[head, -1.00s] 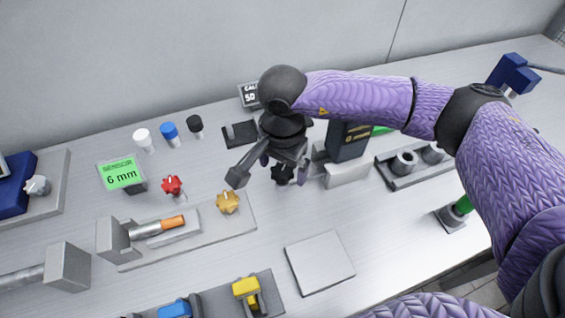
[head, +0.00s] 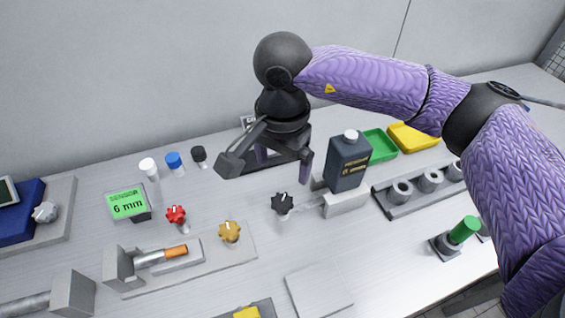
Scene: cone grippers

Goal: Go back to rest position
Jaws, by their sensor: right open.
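My right gripper (head: 283,163) hangs over the back middle of the bench with its fingers apart and nothing between them. Its arm comes in from the right in a purple sleeve. Below the fingers, apart from them, a black star knob (head: 282,203) stands on the bench. My left gripper is not in the head view.
A dark bottle (head: 347,160) stands on a grey block, with green (head: 381,146) and yellow (head: 415,137) trays behind. A red knob (head: 176,215), yellow knob (head: 230,231) and sensor display (head: 128,204) stand left. A flat grey plate (head: 319,291) lies in front.

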